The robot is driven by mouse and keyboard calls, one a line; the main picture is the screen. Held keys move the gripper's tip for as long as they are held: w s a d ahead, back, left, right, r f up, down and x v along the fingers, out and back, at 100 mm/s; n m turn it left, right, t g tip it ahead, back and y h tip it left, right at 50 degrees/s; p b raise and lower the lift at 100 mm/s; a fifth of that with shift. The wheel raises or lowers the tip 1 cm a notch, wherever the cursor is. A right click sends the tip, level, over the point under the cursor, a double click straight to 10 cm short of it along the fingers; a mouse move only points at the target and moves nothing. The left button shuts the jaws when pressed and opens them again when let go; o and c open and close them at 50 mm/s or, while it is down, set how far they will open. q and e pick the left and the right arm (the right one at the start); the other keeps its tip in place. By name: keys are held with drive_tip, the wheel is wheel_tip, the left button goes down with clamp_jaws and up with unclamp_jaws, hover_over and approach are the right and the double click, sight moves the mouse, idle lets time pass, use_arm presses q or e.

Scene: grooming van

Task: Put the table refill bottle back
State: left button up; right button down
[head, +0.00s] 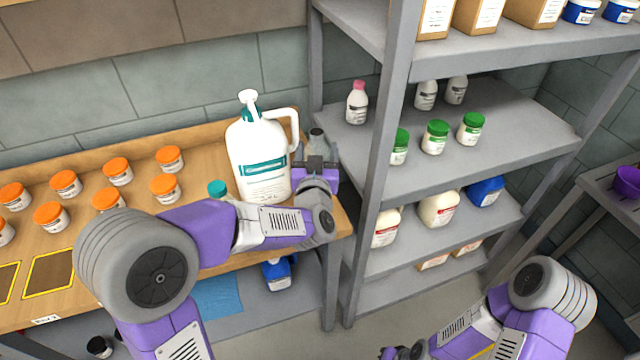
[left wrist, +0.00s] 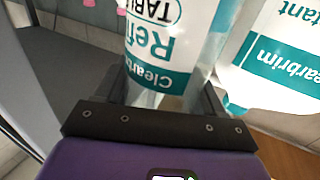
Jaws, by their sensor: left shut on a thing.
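The table refill bottle is clear with a white and teal label reading "Refill" and "TAB", and fills the middle of the left wrist view (left wrist: 165,50). In the head view its dark-capped top (head: 317,136) shows above my left gripper (head: 316,163). My left gripper is shut on the bottle, at the right end of the wooden table (head: 215,285). A big white jug (head: 258,150) with a teal label stands just left of it. I cannot tell whether the held bottle touches the table.
A grey shelf rack (head: 510,150) stands right of the table, its upright (head: 385,140) close to my left gripper. It holds bottles, green-lidded jars (head: 435,137) and jugs. Several orange-lidded jars (head: 118,171) and a teal-capped bottle (head: 217,188) stand on the table.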

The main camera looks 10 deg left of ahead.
use_arm(q)
wheel_tip(320, 180, down, 3)
drive_tip(key=shift+s+f+b, duration=0.1)
drive_tip(key=shift+s+b, duration=0.05)
drive_tip(key=shift+b, duration=0.35)
wheel_tip(320, 180, down, 5)
drive_tip(key=shift+f+b, duration=0.1)
drive_tip(key=shift+b, duration=0.9)
drive_tip(key=shift+r, duration=0.2)
drive_tip(key=shift+f, duration=0.2)
drive_tip(key=o, duration=1)
drive_tip(key=shift+r, duration=0.1)
